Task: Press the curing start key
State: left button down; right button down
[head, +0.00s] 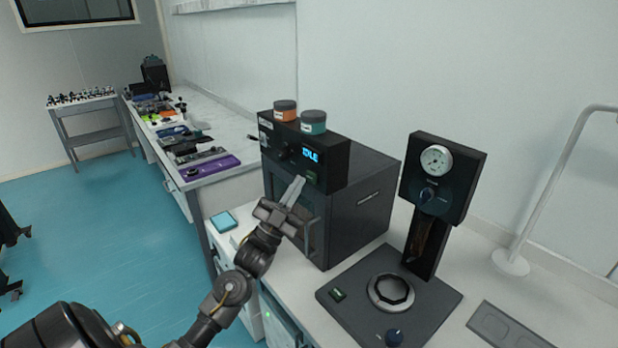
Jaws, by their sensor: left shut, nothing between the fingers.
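A dark box-shaped oven (362,210) stands on the white bench, with a control panel above its door. Its display (310,154) reads IDLE in blue. A small green key (311,176) sits below the display; I cannot read its label. My left gripper (298,184) is shut and empty. Its fingertips point up at the panel, just left of and slightly below the green key in the picture. I cannot tell whether they touch the panel. My left forearm and gripper hide part of the oven door. My right gripper is out of view.
An orange-banded jar (285,111) and a teal jar (313,122) stand on the oven. A grey tray (505,328) lies at lower right. A teal pad (223,222) lies left.

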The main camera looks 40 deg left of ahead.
pick_arm(q)
jog(key=shift+w, duration=0.1)
jog(key=shift+w+d, duration=0.1)
jog(key=shift+w, duration=0.2)
jog(key=shift+w+d, duration=0.1)
jog(key=shift+w, duration=0.25)
dwell(0.7)
jog(key=shift+s, duration=0.15)
jog(key=shift+s+a, duration=0.25)
jog(key=shift+s, duration=0.4)
jog(key=s, duration=0.2)
jog(key=s+a+p, duration=0.1)
jog(key=s, duration=0.1)
jog(key=shift+s+a, duration=0.2)
jog(key=shift+s, duration=0.2)
dwell(0.9)
